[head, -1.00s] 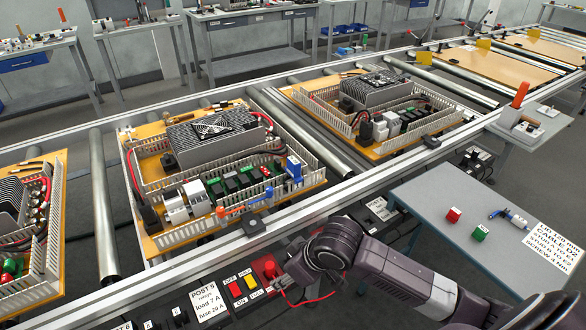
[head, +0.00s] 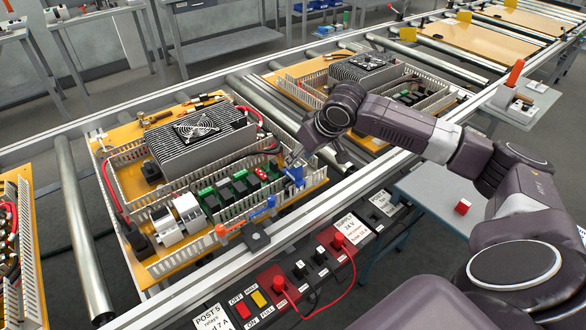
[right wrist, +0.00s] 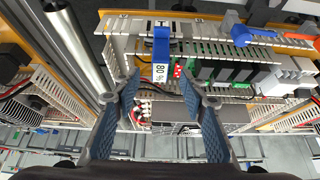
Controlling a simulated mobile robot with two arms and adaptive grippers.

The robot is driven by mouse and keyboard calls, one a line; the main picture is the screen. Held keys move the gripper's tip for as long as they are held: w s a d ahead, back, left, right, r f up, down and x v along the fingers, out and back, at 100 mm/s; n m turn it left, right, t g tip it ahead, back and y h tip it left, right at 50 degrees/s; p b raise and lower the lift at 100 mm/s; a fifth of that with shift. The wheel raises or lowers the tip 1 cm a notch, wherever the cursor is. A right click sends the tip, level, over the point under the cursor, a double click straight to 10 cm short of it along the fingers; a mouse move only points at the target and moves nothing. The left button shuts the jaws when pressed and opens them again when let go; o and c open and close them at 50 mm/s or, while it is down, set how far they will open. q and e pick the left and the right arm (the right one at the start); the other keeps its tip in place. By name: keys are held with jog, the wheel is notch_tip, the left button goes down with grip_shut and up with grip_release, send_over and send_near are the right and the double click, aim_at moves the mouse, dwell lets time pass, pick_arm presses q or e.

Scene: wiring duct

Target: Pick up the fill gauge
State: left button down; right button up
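The fill gauge is a blue piece (head: 293,176) at the right end of the slotted duct on the nearest full panel in the head view. In the right wrist view the gauge (right wrist: 161,45) shows a white label reading 80 %. My right gripper (right wrist: 160,84) is open. Its two fingers stand left and right of the gauge's label in that view, with a gap on each side. In the head view my right gripper (head: 292,155) is just above the gauge, its fingertips partly hidden. My left gripper is in no view.
The panel carries a grey finned heatsink (head: 200,140), relays and slotted duct walls. A blue and orange tool (head: 232,228) lies along its front edge. A control strip with a red button (head: 278,283) and looped red wire runs in front.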

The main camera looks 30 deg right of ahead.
jog(key=shift+w+f, duration=0.4)
jog(key=shift+f, duration=0.2)
jog(key=x, duration=0.3)
jog(key=shift+p, duration=0.3)
jog(key=shift+w+f, duration=0.3)
jog(key=shift+f, duration=0.05)
grip_shut()
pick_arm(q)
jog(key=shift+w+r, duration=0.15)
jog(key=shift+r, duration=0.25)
pick_arm(e)
jog(key=shift+r, duration=0.65)
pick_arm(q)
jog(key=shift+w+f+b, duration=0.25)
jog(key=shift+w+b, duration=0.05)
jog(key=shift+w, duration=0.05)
pick_arm(e)
notch_tip(320, 180, up, 19)
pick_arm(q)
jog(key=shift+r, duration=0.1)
